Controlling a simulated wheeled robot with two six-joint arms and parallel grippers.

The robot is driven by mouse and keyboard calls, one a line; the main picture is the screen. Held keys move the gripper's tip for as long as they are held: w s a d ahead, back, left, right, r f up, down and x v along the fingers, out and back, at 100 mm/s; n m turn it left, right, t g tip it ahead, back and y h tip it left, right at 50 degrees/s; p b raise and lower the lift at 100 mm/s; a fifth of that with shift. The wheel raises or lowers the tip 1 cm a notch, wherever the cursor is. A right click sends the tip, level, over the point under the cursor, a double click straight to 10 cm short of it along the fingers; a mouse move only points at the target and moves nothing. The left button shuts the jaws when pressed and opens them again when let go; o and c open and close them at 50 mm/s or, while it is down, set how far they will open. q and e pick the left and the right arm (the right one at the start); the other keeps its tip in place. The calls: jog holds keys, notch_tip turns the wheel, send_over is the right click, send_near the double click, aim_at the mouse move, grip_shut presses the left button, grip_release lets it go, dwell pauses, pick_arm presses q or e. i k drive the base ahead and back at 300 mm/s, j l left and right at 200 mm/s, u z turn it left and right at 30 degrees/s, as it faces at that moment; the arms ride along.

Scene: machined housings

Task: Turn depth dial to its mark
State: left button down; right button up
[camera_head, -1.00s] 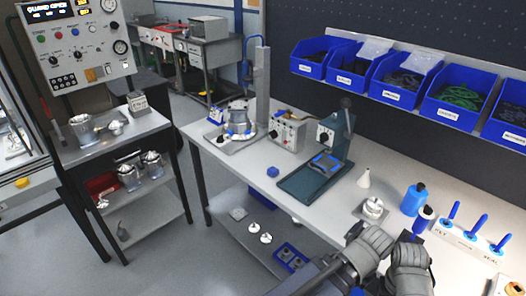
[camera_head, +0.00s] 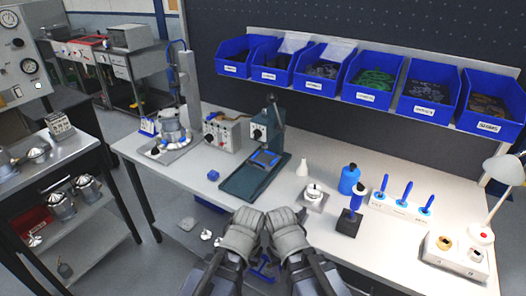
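The teal press (camera_head: 262,160) stands on the workbench with a white-faced dial (camera_head: 258,133) on its upper left side. Its mark is too small to make out. A grey control box (camera_head: 222,131) with small knobs stands left of the press; I cannot tell whether one of these is the depth dial. My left gripper (camera_head: 252,216) and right gripper (camera_head: 282,213) are side by side at the bench's front edge, below and in front of the press, apart from both dials. Their fingertips are hard to make out, so I cannot tell whether they are open or shut.
Labelled blue bins (camera_head: 371,80) hang along the back. A blue bottle (camera_head: 349,179), a white cone (camera_head: 302,167), a small metal part (camera_head: 314,191) and a rack of blue-handled tools (camera_head: 402,205) stand right of the press. A blue block (camera_head: 213,175) lies left of it.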

aim_at(258, 134)
jog(key=i+u, duration=0.2)
jog(key=u, duration=0.25)
jog(key=i+l+u, duration=0.15)
jog(key=u, duration=0.35)
jog(key=i+l, duration=0.05)
